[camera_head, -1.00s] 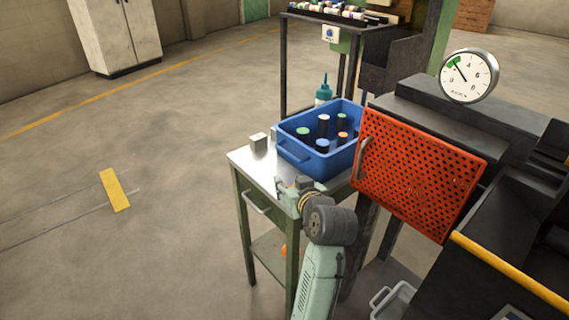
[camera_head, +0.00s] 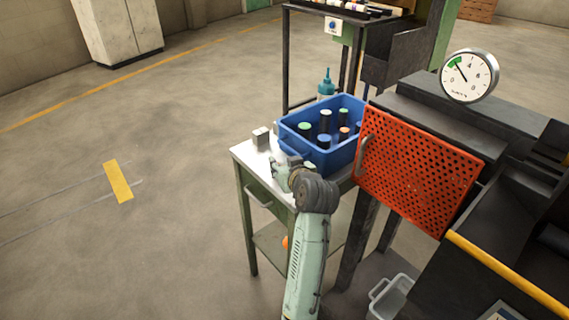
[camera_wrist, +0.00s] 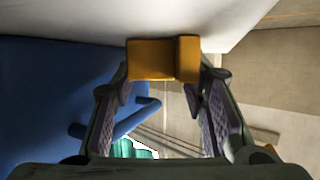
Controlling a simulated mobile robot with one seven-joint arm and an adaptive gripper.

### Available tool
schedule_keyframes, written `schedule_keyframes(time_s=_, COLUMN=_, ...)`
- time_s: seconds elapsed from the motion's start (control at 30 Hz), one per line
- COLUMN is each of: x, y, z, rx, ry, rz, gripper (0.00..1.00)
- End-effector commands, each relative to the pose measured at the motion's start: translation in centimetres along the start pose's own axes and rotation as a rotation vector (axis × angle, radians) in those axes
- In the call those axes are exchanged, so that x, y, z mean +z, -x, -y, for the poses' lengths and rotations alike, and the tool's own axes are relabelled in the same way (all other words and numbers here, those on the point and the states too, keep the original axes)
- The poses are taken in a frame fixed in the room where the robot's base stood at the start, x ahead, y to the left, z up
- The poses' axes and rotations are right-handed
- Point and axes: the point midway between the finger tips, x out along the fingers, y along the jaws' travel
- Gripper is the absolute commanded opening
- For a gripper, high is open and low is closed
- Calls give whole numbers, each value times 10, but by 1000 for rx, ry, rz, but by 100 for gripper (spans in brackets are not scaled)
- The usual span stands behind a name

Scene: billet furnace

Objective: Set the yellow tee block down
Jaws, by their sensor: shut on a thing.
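The yellow tee block (camera_wrist: 150,60) is held at the fingertips of my gripper (camera_wrist: 163,84) in the wrist view. A pale surface, apparently the tabletop, lies right against the block's far side there; I cannot tell whether they touch. In the head view my gripper (camera_head: 281,172) is low over the front left part of the small metal-topped table (camera_head: 247,153), beside the blue bin. The yellow block is not visible in the head view.
The blue bin (camera_head: 312,165) with several capped cylinders stands close right of my gripper; its blue wall (camera_wrist: 45,100) fills the wrist view's left. A grey metal block (camera_head: 261,138) stands on the table's left. An orange perforated panel (camera_head: 415,160) is at right.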

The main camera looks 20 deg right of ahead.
Motion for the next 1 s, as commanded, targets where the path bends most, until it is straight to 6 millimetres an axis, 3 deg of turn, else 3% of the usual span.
schedule_keyframes(time_s=0.33, x=1, y=0, z=0, rx=0, ry=0, rz=1, gripper=61)
schedule_keyframes(time_s=0.67, x=-3, y=1, z=0, rx=0, ry=0, rz=0, gripper=61)
schedule_keyframes(time_s=0.77, x=-1, y=10, z=-1, rx=2, ry=-1, rz=-2, gripper=61)
schedule_keyframes(time_s=1.0, x=-1, y=60, z=-1, rx=4, ry=1, rz=-4, gripper=61)
